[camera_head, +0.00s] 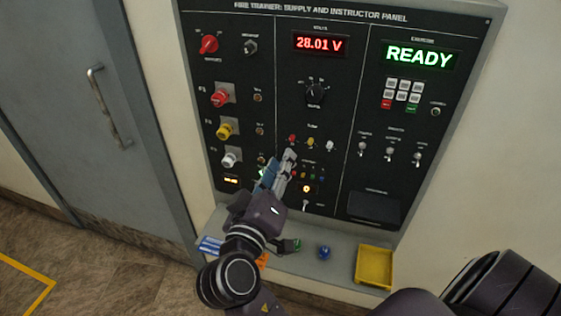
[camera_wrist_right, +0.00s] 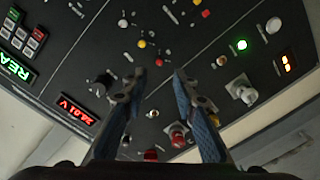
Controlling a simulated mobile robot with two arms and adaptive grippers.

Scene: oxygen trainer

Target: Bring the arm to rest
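My right gripper (camera_head: 289,158) is raised in front of the lower middle of the black instructor panel (camera_head: 270,60). In the right wrist view its two fingers (camera_wrist_right: 160,75) stand apart with nothing between them, and the panel lies beyond them. Whether a fingertip touches the panel cannot be told. In the head view the gripper and forearm hide part of the panel's lower controls and part of the shelf. My left gripper is not in view.
Knobs, switches and lamps cover the panel; its displays read 28.01 V (camera_head: 319,44) and READY (camera_head: 419,56). The shelf (camera_head: 340,277) below holds a yellow tray (camera_head: 358,266), a blue object (camera_head: 324,253) and a green object (camera_head: 291,246). A grey door (camera_head: 75,60) is at left.

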